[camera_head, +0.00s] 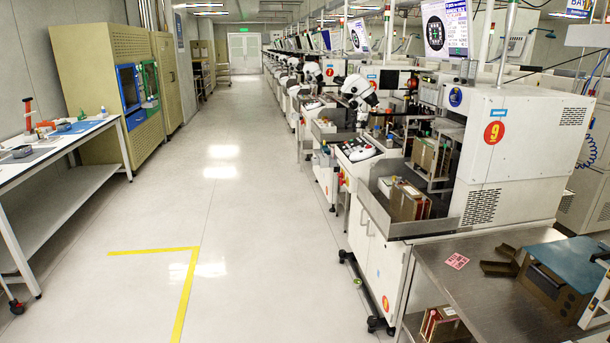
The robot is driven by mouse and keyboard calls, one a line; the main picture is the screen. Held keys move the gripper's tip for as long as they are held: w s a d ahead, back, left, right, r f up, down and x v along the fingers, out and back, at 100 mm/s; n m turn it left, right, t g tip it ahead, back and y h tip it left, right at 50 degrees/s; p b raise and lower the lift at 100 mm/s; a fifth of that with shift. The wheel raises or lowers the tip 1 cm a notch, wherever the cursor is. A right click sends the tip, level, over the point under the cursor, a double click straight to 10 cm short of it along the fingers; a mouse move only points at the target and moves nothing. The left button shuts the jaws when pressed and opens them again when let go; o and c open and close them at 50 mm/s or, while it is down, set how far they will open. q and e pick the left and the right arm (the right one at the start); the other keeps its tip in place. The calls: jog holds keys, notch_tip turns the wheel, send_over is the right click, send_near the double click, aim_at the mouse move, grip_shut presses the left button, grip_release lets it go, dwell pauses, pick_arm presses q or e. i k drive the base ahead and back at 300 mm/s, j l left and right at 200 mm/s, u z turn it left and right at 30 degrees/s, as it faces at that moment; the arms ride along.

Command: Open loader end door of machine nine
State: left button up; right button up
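Machine nine (540,140) is a white cabinet on the right, marked with a red round sign (494,133) bearing a yellow 9. Its near side shows flat white panels and dark vent grilles, and these panels look closed. At its front left is an open grey metal tray (378,212) holding brown magazines (408,203). Another brown magazine (430,158) stands on a platform above and behind the tray. I cannot tell which panel is the loader end door. Neither of my grippers is in view.
A metal table (480,300) at the lower right holds a pink card (456,261), brown trays and a blue-topped box (575,262). A white workbench (65,150) and beige cabinets (90,70) line the left. The aisle floor between is clear, with yellow tape (187,290).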

aim_at(360, 243)
jog(key=i, duration=1.05)
jog(key=i+j, duration=0.15)
jog(key=i, duration=0.9)
jog(key=l+z, duration=0.05)
